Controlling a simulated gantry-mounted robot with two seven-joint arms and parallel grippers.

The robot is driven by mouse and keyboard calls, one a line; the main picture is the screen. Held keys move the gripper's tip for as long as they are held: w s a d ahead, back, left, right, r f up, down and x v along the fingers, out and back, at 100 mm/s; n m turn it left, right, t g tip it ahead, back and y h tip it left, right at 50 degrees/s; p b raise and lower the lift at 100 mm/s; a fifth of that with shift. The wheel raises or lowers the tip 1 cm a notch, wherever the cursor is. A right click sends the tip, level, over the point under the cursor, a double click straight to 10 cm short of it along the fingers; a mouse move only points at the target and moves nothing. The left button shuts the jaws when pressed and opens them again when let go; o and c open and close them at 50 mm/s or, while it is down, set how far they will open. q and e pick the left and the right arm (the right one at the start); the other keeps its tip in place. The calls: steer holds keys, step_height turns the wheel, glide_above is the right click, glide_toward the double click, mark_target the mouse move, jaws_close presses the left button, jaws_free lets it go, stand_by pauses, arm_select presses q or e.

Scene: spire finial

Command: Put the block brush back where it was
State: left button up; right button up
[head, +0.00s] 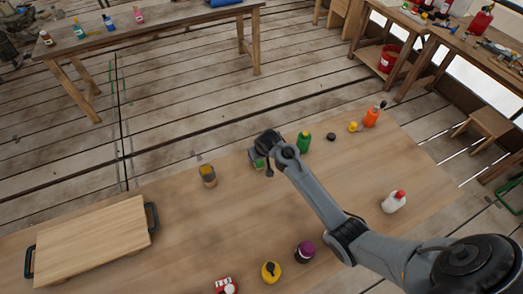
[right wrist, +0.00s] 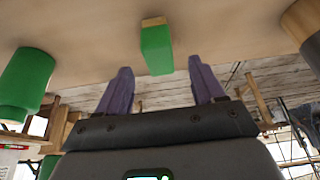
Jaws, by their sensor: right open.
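The block brush, a green block with a tan end face (right wrist: 157,50), is in the right wrist view, just beyond and between my fingertips. In the head view it is a small, partly hidden green and grey shape (head: 256,161) on the table, beside my gripper. My right gripper (head: 266,150) is over the far part of the table. Its two purple fingers (right wrist: 162,80) are spread apart with nothing between them, and no contact with the brush shows. My left gripper is not in view.
A green bottle (head: 303,142) stands close right of my right gripper, and a brown and yellow jar (head: 207,176) stands to its left. A dark round cap (head: 331,137), orange bottle (head: 371,118) and white bottle (head: 393,202) are farther right. A wooden board (head: 92,240) lies left.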

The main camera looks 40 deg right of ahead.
steer(key=d+v, duration=0.1)
steer(key=v, duration=0.5)
steer(key=s+a+r+n, duration=0.1)
steer(key=s+a, duration=0.4)
steer(key=s, duration=0.4)
steer(key=s+a+r+n+y, duration=0.1)
steer(key=s+a, duration=0.4)
steer(key=s, duration=0.5)
steer(key=s+a+r+n, duration=0.1)
steer(key=s+a+n, duration=0.2)
steer(key=s, duration=0.6)
steer(key=shift+s+a+g+y+p, duration=0.3)
steer(key=shift+s+a+g+p, duration=0.1)
steer(key=shift+a, duration=0.85)
step_height(320, 180, up, 22)
steer(key=p, duration=2.1)
steer(key=shift+f+p, duration=0.15)
steer(key=shift+p, duration=0.15)
